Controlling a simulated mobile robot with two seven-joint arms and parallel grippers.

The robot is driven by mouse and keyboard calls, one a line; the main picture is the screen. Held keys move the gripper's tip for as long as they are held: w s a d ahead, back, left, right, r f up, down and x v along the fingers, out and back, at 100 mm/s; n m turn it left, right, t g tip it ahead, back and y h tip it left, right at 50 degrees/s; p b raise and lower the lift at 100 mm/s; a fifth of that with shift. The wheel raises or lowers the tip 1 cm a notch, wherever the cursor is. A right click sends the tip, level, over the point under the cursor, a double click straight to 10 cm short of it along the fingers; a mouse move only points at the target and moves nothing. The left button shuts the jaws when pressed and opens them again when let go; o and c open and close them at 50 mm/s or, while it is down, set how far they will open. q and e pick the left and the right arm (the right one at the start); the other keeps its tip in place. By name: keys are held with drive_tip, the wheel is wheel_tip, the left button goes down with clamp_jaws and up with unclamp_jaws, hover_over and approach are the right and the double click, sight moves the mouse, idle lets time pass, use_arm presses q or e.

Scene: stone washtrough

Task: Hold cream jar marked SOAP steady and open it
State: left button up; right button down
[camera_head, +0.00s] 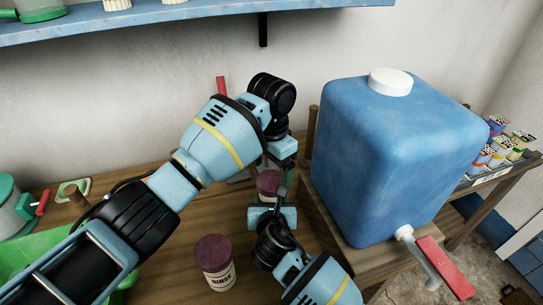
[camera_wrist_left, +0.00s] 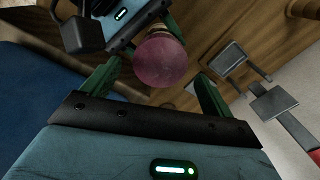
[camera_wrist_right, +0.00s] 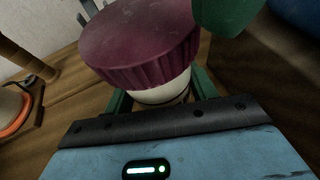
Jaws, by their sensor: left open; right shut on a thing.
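A cream jar with a ridged maroon lid stands between my grippers; its lid (camera_head: 268,182) shows in the head view, its cream body (camera_wrist_right: 160,93) just below the lid in the right wrist view. My right gripper (camera_wrist_right: 163,100) is shut on the body. The lid (camera_wrist_left: 160,58) is on the jar. My left gripper (camera_head: 284,168) is open above the jar, its fingers pointing down on either side of the lid, with gaps visible in the left wrist view. The jar's marking is hidden.
A big blue water container (camera_head: 385,150) with a red-handled tap stands close on the right. A green basin (camera_head: 30,255) is at the left.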

sight(271, 180)
use_arm(q)
drive_tip(key=shift+f, duration=1.65)
drive_tip(key=c, duration=1)
drive_tip(key=n, duration=0.3)
drive_tip(key=shift+r, duration=0.25)
drive_tip(key=shift+r, duration=0.75)
drive_tip(key=shift+r, duration=0.25)
